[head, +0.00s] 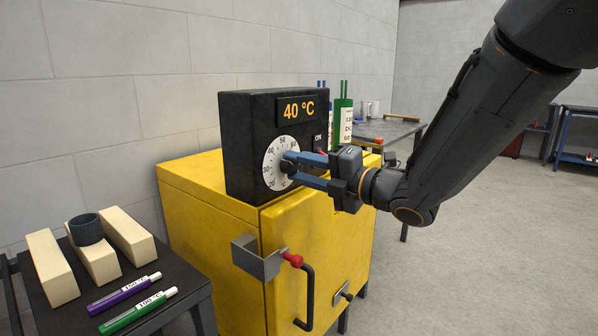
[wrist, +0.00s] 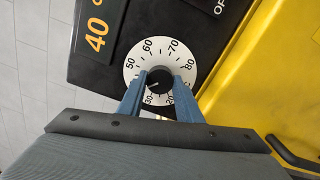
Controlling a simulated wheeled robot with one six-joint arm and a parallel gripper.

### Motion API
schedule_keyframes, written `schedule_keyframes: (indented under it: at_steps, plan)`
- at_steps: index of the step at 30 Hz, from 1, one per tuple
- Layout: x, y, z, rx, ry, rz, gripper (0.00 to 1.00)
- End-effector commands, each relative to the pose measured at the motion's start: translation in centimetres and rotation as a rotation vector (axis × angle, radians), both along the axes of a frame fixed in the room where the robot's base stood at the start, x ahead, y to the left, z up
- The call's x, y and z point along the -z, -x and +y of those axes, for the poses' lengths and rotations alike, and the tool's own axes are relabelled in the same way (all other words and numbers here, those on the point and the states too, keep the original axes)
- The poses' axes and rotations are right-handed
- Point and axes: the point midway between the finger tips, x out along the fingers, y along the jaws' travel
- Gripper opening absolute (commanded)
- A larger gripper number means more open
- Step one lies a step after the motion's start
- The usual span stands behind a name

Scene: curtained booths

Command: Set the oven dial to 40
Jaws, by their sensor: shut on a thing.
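The oven dial is a black knob over a white numbered disc (head: 272,158) on the front of a black control box (head: 245,130). The box's orange display (head: 298,109) reads 40 °C. My gripper (head: 288,168) has its two blue fingers shut on the dial knob. In the wrist view the knob (wrist: 158,82) sits between the fingertips (wrist: 159,88), with the white disc (wrist: 150,55) around it. A white mark on the knob points to the lower left of the disc. The 40 numeral on the disc is hidden there by a finger.
The box stands on a yellow cabinet (head: 215,190) with a grey bracket (head: 258,258) and a black handle (head: 309,290). Green and blue marked items (head: 343,118) stand behind the box. A dark table (head: 160,300) at left holds cream blocks (head: 52,268), a dark ring and two pens.

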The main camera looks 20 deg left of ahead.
Motion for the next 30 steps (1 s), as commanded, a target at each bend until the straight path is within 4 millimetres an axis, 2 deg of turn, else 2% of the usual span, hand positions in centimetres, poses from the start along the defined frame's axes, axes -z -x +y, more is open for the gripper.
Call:
schedule_keyframes:
  at_steps: [8,9,12,23,30]
  plan:
    - [0.1,0.1,0.0,0.000,0.003,0.002,0.09]
    - [0.1,0.1,0.0,0.000,0.003,0.002,0.35]
    - [0.1,0.1,0.0,0.000,0.002,0.002,0.50]
    - [0.0,0.2,-0.4,0.000,0.001,0.000,0.50]
    - [0.0,1.4,-3.8,0.003,0.000,0.000,0.50]
